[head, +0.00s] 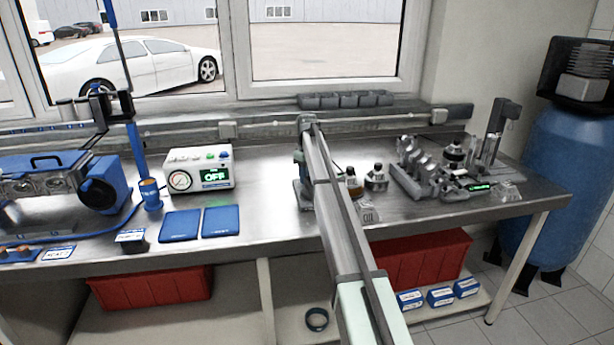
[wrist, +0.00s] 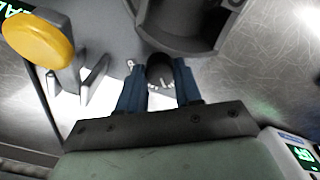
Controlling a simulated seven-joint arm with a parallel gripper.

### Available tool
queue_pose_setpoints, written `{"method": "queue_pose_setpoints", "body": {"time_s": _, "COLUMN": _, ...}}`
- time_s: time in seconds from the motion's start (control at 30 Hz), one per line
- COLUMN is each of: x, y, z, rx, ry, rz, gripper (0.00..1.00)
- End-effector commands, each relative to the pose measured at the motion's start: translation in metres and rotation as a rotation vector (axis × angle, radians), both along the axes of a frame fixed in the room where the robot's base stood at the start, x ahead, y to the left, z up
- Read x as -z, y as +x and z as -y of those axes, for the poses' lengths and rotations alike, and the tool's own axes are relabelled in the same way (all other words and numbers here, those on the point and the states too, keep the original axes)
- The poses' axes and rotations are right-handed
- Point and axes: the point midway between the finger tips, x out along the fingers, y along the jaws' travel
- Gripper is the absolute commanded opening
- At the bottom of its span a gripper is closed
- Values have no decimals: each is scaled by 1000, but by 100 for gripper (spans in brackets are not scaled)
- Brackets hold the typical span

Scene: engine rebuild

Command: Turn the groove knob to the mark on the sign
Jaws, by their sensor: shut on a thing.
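In the wrist view my gripper (wrist: 160,78) has its two blue fingers on either side of a dark round knob (wrist: 160,66), shut on it. White tick marks show around the knob's near side. The knob's pointer and exact setting are too small to read. A dark sign with green lettering (wrist: 10,9) is cut off at the upper left corner; I cannot tell whether it is the sign with the mark. In the head view my arm reaches over the bench, and the gripper tip and knob cannot be made out behind it.
In the wrist view a grey housing (wrist: 190,22) stands just beyond the knob, a yellow round part (wrist: 38,40) is at left, and a green-lit display (wrist: 302,154) is at lower right. In the head view a gauge box (head: 198,170) reads OFF; engine parts (head: 425,175) stand right of my arm.

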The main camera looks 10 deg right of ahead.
Motion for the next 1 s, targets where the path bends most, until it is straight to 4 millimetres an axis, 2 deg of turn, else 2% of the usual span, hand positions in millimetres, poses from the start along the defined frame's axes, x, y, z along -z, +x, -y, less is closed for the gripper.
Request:
{"method": "queue_pose_setpoints", "body": {"time_s": 0.4, "x": 0, "y": 1, "z": 0, "rx": -171, "ry": 0, "rz": 2, "gripper": 4}}
{"method": "queue_pose_setpoints", "body": {"time_s": 0.93, "x": 0, "y": 1, "z": 0, "rx": -191, "ry": 0, "rz": 2, "gripper": 4}}
{"method": "queue_pose_setpoints", "body": {"time_s": 0.97, "x": 0, "y": 1, "z": 0, "rx": -191, "ry": 0, "rz": 2, "gripper": 37}}
{"method": "queue_pose_setpoints", "body": {"time_s": 1.0, "x": 0, "y": 1, "z": 0, "rx": -191, "ry": 0, "rz": 2, "gripper": 41}}
